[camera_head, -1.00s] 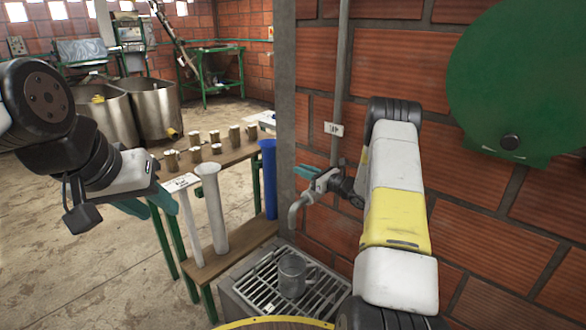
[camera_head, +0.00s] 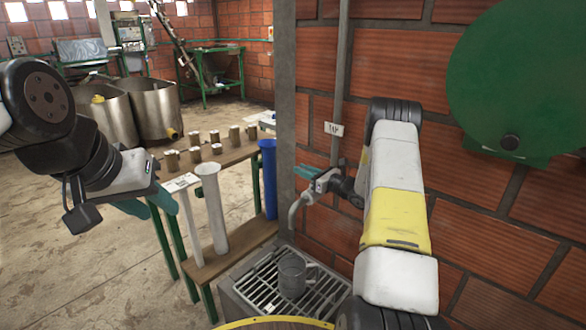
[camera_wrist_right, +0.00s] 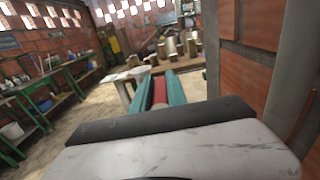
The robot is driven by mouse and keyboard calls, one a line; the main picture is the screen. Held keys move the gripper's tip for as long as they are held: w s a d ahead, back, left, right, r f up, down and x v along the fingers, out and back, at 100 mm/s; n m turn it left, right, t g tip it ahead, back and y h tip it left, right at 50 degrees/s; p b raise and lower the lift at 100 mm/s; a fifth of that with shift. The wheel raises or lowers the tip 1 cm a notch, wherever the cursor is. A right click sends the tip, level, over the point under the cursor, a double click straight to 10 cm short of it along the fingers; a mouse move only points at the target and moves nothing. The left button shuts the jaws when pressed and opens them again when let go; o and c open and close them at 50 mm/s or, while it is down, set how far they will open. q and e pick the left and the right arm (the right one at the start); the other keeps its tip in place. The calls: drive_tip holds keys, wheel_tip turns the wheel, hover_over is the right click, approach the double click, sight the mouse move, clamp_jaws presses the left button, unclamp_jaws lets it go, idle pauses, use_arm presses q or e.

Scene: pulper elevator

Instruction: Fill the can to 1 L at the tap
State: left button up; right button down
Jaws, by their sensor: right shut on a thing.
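The can (camera_head: 291,276), a small grey vessel with a handle, stands upright on the metal grate (camera_head: 262,297), below the spout (camera_head: 294,213) of the tap. Its fill level cannot be read, and no clear water stream shows. My right gripper (camera_head: 314,174) is at the tap on the brick wall. In the right wrist view its teal fingers (camera_wrist_right: 160,92) are shut on a red piece (camera_wrist_right: 159,91), which seems to be the tap's handle. My left gripper (camera_head: 150,207) is open and empty, with its teal fingers apart, left of the bench and away from the can.
A grey post (camera_head: 285,110) rises beside the tap. A green tank (camera_head: 520,80) is on the right wall.

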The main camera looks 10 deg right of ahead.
drive_tip(key=shift+n+g+y, duration=0.3)
drive_tip(key=shift+y, duration=0.1)
drive_tip(key=shift+s+a+n+g+y, duration=0.3)
drive_tip(key=shift+n+g+y, duration=0.5)
drive_tip(key=shift+g, duration=0.25)
drive_tip(key=shift+s+a+n+g+y, duration=0.15)
drive_tip(key=shift+s+n+g+y, duration=0.2)
drive_tip(key=shift+n+g+y, duration=0.55)
drive_tip(key=shift+s+a+n+g+y, duration=0.3)
drive_tip(key=shift+n+g+y, duration=0.4)
drive_tip(key=shift+g, duration=0.45)
drive_tip(key=c, duration=1.3)
unclamp_jaws()
drive_tip(key=shift+s, duration=0.1)
drive_tip(key=shift+r, duration=0.1)
